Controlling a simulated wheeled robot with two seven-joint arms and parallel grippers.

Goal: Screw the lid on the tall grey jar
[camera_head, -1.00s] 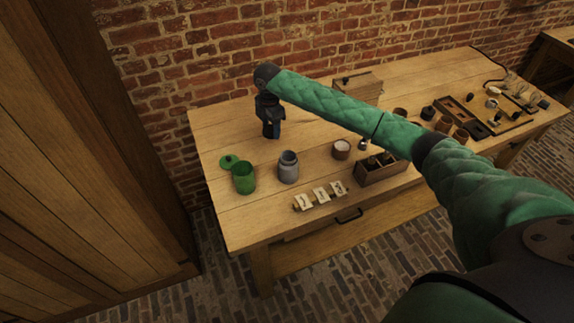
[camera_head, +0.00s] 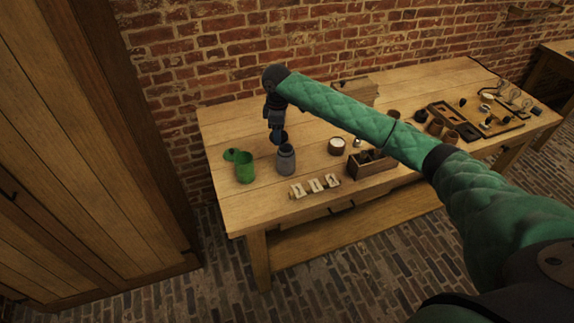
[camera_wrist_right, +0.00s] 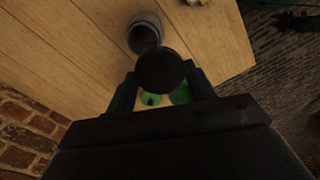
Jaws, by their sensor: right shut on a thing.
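The tall grey jar (camera_head: 286,162) stands upright and open on the table. It also shows in the right wrist view (camera_wrist_right: 145,24). My right gripper (camera_head: 277,132) points down, just behind the jar in the head view. It is shut on a dark round lid (camera_wrist_right: 162,72), held between the fingertips in the wrist view. In the head view the lid (camera_head: 281,139) is close to the jar's mouth, above and behind it. In the wrist view the lid overlaps the jar's near edge; I cannot tell whether they touch. My left gripper is not in view.
A green jar (camera_head: 245,170) stands left of the grey jar, with a green lid (camera_head: 232,154) behind it. Several pale labelled blocks (camera_head: 315,185) lie in front. A white-topped cup (camera_head: 337,146) and a wooden box (camera_head: 368,165) stand to the right.

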